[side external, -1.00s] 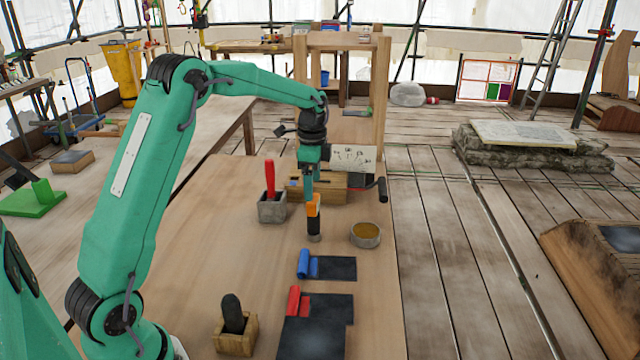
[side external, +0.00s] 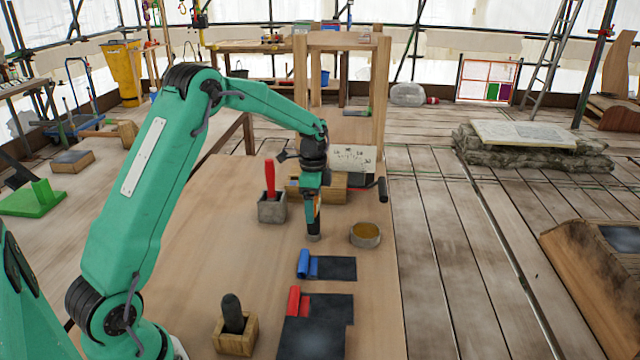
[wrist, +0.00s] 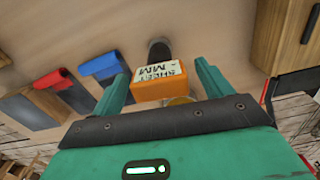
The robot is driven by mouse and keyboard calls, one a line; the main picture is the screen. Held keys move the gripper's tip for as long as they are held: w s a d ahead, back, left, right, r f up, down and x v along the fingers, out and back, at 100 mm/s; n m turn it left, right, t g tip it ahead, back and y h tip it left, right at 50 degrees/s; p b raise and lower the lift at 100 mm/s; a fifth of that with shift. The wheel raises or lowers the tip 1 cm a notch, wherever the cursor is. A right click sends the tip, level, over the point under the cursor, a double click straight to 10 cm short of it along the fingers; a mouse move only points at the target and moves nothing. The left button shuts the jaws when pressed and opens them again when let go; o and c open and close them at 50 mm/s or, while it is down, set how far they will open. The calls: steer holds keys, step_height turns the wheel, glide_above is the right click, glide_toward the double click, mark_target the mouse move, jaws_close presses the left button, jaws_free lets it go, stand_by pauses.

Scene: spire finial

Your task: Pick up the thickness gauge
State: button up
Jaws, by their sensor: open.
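The thickness gauge (side external: 314,226) stands upright on the bench, dark below with an orange upper part. In the wrist view its orange body (wrist: 160,90) carries a pale label reading "SHEET MM". My gripper (side external: 313,203) is pointing down over the gauge and hides much of its orange part in the side view. In the wrist view my gripper (wrist: 163,72) is open, with one green finger on each side of the orange body. A gap shows on both sides there.
A round dish (side external: 366,236) stands close to the right. A red-handled tool (side external: 270,178) in a grey block is on the left. A wooden box (side external: 334,188) is behind. Blue (side external: 304,263) and red (side external: 294,300) rolls with dark sheets lie in front.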

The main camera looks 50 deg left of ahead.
stand_by(0.5)
steer(key=c, duration=1.2)
steer(key=shift+o, duration=0.2)
steer(key=shift+r, duration=0.1)
steer(key=shift+r, duration=0.6)
steer(key=r, duration=0.1)
steer(key=d+r, duration=0.1)
steer(key=r, duration=0.1)
steer(key=shift+s+r, duration=0.1)
steer(key=s+d+r, duration=0.2)
steer(key=d+r, duration=0.4)
steer(key=d, duration=0.4)
steer(key=shift+s+d+r, duration=0.15)
steer(key=shift+s, duration=0.25)
